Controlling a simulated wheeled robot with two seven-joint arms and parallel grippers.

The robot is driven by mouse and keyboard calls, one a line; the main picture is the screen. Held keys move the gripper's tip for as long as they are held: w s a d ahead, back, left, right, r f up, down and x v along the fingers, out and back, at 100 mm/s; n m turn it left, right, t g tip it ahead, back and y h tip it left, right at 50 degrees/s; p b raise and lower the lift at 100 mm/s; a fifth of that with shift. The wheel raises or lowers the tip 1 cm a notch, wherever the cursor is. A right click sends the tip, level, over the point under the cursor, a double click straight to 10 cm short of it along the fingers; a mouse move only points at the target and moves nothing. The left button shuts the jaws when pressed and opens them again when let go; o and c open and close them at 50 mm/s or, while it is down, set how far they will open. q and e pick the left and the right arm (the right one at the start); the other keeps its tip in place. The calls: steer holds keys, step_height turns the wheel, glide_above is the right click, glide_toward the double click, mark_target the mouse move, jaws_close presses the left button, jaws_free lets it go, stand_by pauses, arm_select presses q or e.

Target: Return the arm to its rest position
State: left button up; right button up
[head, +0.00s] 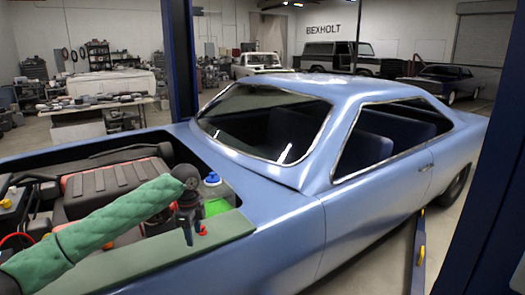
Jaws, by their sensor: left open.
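My left arm (105,222), in a green quilted sleeve, reaches in from the left over the open engine bay of a blue car. My left gripper (192,228) is dark and points down at the inner edge of the fender. It is open, and I see nothing held in it. A small red thing (202,231) shows right beside its fingers; I cannot tell what it is. My right gripper is not in view.
A bottle with a blue cap and green liquid (216,197) stands just right of my left gripper. A green mat (150,265) covers the near fender. The blue car (270,225) fills the middle. Dark blue posts (180,60) stand behind and at right.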

arm_select(q)
steer(key=s+d+f+n+t+h, duration=0.1)
steer(key=s+d+f+n, duration=0.3)
steer(key=f, duration=0.9)
steer(key=s+d+f+n+h, duration=0.15)
steer(key=s+d+f, duration=0.4)
steer(key=f, duration=0.75)
steer(key=s+d+f+n+t+h, duration=0.15)
steer(key=s+f+n, duration=0.25)
steer(key=s+f, duration=0.55)
steer(key=s+a+f+n+y, duration=0.1)
steer(key=s+a+f+n, duration=0.2)
steer(key=s+f, duration=1)
steer(key=s+a+f+n+g+y, duration=0.1)
steer(key=s+f+n, duration=0.4)
steer(key=s+f, duration=0.7)
steer(key=s+a+y, duration=0.1)
steer(key=s+a, duration=0.1)
steer(key=s, duration=0.6)
steer(key=shift+a+f+y, duration=0.25)
steer(key=shift+f+y, duration=0.05)
steer(key=shift+f, duration=0.1)
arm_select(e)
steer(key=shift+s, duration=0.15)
